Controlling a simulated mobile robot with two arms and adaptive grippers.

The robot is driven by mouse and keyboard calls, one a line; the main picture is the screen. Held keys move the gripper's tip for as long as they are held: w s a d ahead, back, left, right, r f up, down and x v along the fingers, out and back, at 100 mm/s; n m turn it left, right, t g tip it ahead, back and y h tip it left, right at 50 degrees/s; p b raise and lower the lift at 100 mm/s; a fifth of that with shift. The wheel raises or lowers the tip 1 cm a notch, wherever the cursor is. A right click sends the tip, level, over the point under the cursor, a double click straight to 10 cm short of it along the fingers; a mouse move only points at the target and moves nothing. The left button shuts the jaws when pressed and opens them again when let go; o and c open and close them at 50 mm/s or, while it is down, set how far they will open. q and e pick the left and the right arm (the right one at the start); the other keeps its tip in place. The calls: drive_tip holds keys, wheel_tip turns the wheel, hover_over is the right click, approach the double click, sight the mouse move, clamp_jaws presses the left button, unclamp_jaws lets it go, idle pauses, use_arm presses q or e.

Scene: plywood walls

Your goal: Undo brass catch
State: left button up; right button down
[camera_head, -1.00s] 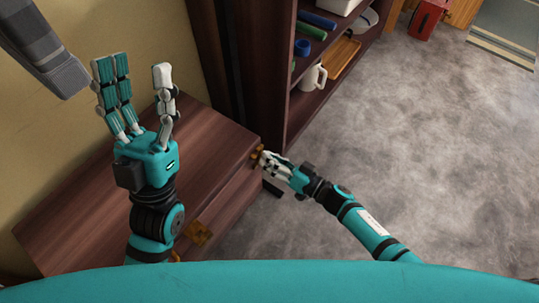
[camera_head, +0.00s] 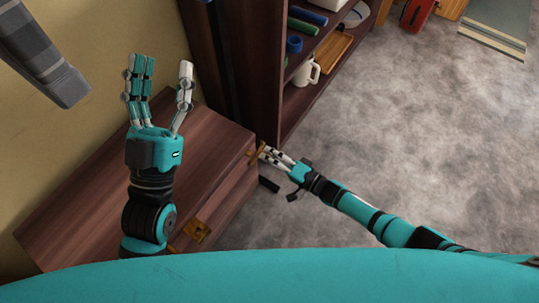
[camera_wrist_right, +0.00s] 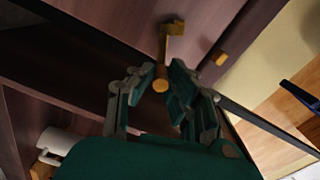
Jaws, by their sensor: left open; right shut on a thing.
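A brass catch (camera_head: 257,153) sits at the far right end of the front of a dark wooden chest (camera_head: 160,170). In the right wrist view the catch (camera_wrist_right: 174,29) is a bent brass bar ending in a round knob (camera_wrist_right: 160,86). My right gripper (camera_head: 266,155) is shut on the catch. In the right wrist view its fingers (camera_wrist_right: 157,72) lie on both sides of the knob. A second brass catch (camera_head: 196,231) is at the near end of the chest's front. My left gripper (camera_head: 163,66) is open and empty above the lid, fingers pointing up.
A dark wooden shelf unit (camera_head: 265,70) stands just beyond the chest, holding a white mug (camera_head: 304,74) and a wooden tray (camera_head: 333,56). A small brass block (camera_wrist_right: 221,58) shows beside the catch.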

drive_tip(key=shift+w+d+f+m, duration=0.1)
drive_tip(key=shift+w+f+m, duration=0.05)
drive_tip(key=shift+m, duration=0.35)
drive_tip(key=c, duration=1.3)
unclamp_jaws()
drive_tip(key=shift+v, duration=6.05)
drive_tip(key=shift+c, duration=0.4)
